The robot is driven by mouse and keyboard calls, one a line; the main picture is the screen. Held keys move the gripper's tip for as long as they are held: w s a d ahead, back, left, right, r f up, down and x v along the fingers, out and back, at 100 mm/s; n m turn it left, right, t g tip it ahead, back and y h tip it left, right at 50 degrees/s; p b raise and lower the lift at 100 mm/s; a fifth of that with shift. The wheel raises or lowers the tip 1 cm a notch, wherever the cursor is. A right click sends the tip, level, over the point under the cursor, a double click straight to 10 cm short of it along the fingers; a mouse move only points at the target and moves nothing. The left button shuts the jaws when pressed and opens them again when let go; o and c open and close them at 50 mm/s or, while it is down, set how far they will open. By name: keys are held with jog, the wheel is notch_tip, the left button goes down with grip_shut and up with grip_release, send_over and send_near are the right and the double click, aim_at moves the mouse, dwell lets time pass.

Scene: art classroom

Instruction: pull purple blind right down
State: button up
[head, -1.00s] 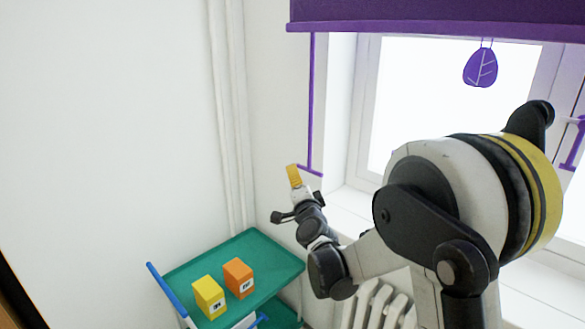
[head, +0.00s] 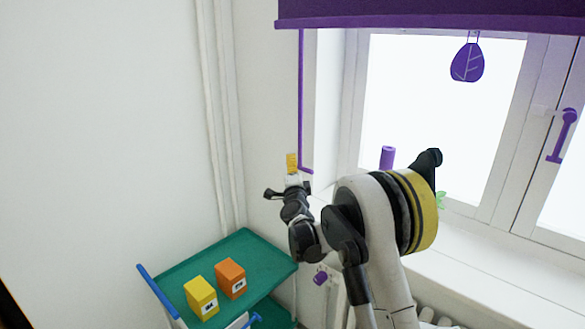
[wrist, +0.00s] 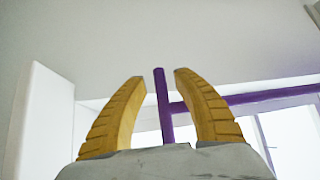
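The purple blind (head: 400,16) is rolled partly down across the top of the window. A purple leaf-shaped tag (head: 467,62) hangs below its lower edge. A thin purple rod (head: 301,100) runs down at the blind's left end. My gripper (head: 292,162) points up near the rod's lower end, well below the blind and left of the leaf tag. In the wrist view its yellow fingers (wrist: 159,76) are apart. A purple upright bar (wrist: 161,100) shows between them, and a purple crossbar (wrist: 250,98) runs right from it. I cannot tell whether the fingers touch the bar.
A green-topped trolley (head: 247,249) stands at lower left with a yellow box (head: 201,298) and an orange box (head: 231,279). A purple cylinder (head: 387,157) stands by the window. A purple window handle (head: 563,137) is at right. A radiator (head: 440,319) is below the sill.

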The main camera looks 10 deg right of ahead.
jog(key=shift+w, duration=0.25)
grip_shut()
